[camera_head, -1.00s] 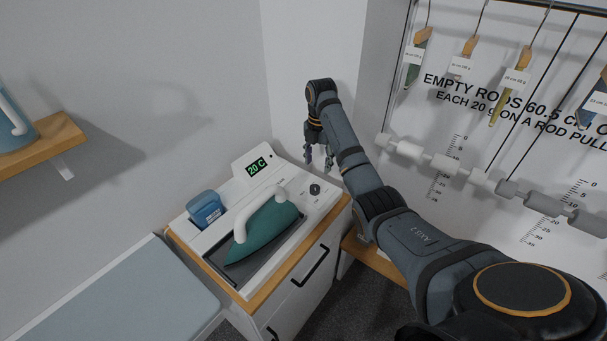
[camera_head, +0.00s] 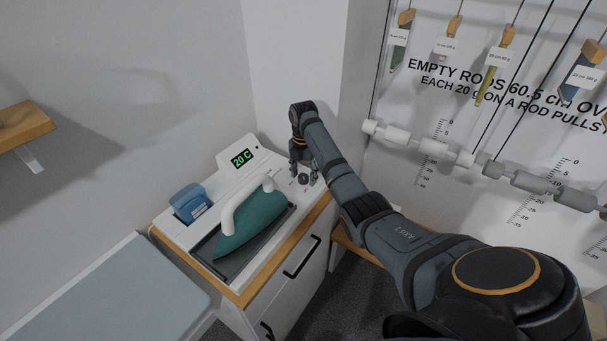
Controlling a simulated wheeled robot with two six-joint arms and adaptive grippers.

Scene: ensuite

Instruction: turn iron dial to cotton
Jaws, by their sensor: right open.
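The iron (camera_head: 252,222), with a teal body and white handle, rests on a dark plate on a white station (camera_head: 215,250) atop a cabinet. A small display (camera_head: 242,158) behind it reads 20 C. The dark round dial (camera_head: 304,179) sits on the white panel to the right of the iron, its markings too small to read. My right gripper (camera_head: 303,178) points down, open, with its fingers around or just above the dial; I cannot tell whether they touch it. My left gripper is not in view.
A blue container (camera_head: 190,203) stands left of the iron. A blue-grey padded board (camera_head: 115,300) lies at the lower left. A wooden shelf (camera_head: 22,126) is on the left wall. Hanging rods (camera_head: 480,165) and tagged pieces fill the right wall.

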